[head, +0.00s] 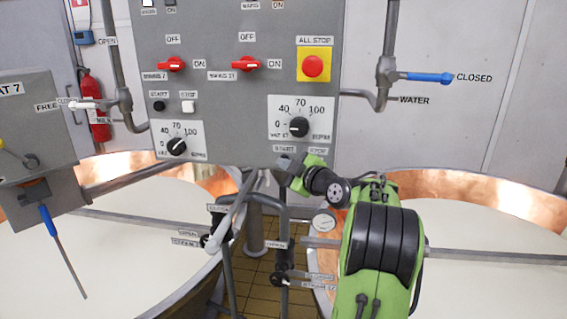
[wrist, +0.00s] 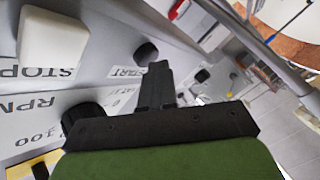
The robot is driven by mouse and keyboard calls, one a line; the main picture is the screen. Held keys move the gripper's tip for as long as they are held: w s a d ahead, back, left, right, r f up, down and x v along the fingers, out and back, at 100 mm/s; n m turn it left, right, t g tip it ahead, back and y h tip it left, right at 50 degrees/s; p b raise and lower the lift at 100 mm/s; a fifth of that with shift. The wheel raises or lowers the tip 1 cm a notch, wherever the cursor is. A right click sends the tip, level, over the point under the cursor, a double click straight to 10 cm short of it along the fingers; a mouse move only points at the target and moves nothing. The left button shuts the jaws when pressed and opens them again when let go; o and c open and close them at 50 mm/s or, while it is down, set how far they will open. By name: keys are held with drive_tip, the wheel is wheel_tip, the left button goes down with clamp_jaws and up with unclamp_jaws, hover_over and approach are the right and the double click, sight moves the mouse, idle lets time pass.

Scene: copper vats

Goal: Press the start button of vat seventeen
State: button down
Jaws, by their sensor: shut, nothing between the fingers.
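The grey control panel (head: 225,90) carries two columns of controls. In the right column, small START (head: 284,149) and STOP (head: 318,151) labels sit under a speed dial (head: 299,127); my gripper hides the buttons below them. The vat numbers there are too small to read surely. My gripper (head: 289,164) is shut and empty, close to the panel under the START label. In the wrist view, the shut fingers (wrist: 157,84) point toward a black button (wrist: 147,53) beside the START label. The fingertips appear just beside it; contact cannot be told. A white STOP button (wrist: 53,40) stands further left.
The left column has its own black button (head: 158,106), white button (head: 188,107) and dial (head: 177,146). A red all-stop button (head: 313,66) sits above the right dial. Pipes and a blue-handled valve (head: 430,78) flank the panel; copper vats (head: 480,190) stand below.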

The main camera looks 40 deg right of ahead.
drive_tip(key=shift+s+a+f+b, duration=0.1)
drive_tip(key=shift+s+a+b, duration=0.55)
drive_tip(key=shift+b, duration=0.4)
drive_tip(key=shift+w, duration=0.1)
drive_tip(key=s+a+b, duration=0.1)
drive_tip(key=a+b, duration=0.1)
drive_tip(key=s+a+b, duration=0.2)
drive_tip(key=shift+b, duration=0.4)
